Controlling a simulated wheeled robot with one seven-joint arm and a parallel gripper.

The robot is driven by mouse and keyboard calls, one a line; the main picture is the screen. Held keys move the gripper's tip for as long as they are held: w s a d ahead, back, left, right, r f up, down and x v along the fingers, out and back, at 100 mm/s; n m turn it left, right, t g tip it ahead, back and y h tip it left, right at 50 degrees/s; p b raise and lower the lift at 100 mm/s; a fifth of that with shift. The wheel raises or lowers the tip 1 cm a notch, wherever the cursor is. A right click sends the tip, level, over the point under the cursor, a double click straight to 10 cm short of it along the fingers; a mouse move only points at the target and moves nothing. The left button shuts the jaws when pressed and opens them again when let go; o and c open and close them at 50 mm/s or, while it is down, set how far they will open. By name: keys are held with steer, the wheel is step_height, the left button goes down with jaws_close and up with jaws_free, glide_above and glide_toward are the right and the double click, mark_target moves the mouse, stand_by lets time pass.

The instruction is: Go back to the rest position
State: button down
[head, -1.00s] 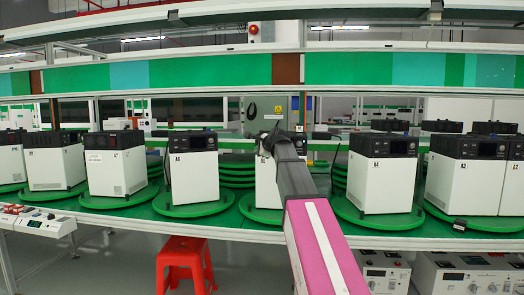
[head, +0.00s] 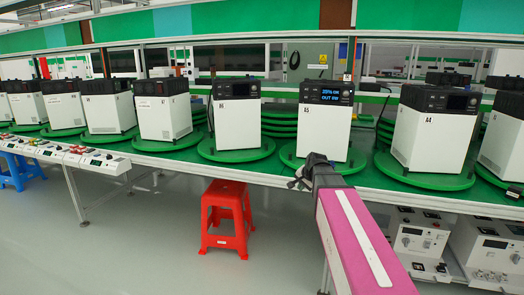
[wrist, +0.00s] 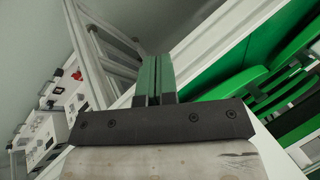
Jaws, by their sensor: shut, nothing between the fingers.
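My arm, pink with a white strip, reaches up from the lower right of the head view. It ends in my dark gripper (head: 302,178), in front of the lower part of the white unit A5 (head: 324,130). In the wrist view the two green fingers of my gripper (wrist: 156,68) are together, with nothing held. Unit A5 stands upright on a green turntable (head: 352,163), and its dark top panel shows lit blue text. I cannot tell whether my gripper touches the table edge.
More white units, such as A4 (head: 427,143), stand on turntables along the line. A red stool (head: 228,212) stands on the floor in front. Control boxes (head: 95,160) line the front edge at left. Instruments (head: 418,236) sit below at right. The grey floor between is open.

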steer(key=s+d+f+n+g+h, duration=0.1)
steer(key=s+f+n+g, duration=0.4)
steer(key=s+f, duration=1.5)
steer(key=s+n+h, duration=0.1)
steer(key=n, duration=0.2)
steer(key=shift+s+d+g, duration=0.15)
steer(key=shift+s+g, duration=0.25)
